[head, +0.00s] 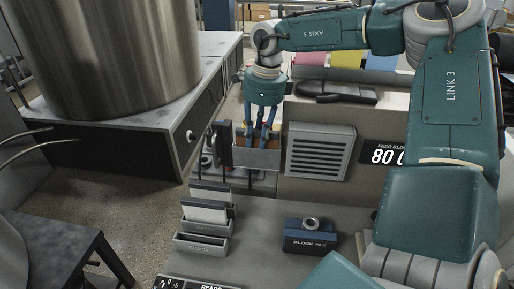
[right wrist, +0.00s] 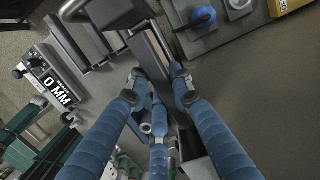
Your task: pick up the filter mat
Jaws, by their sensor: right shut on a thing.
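Light and dark flat pieces (head: 207,211) stand upright in slotted holders (head: 202,244) at the lower middle left. My left gripper is not in view.
A large metal drum (head: 115,50) stands at the left. A louvred vent (head: 320,150) is on the panel right of my right gripper. A dark blue block (head: 310,234) sits on the grey bench (head: 262,255). Coloured sheets (head: 345,61) lie at the back.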

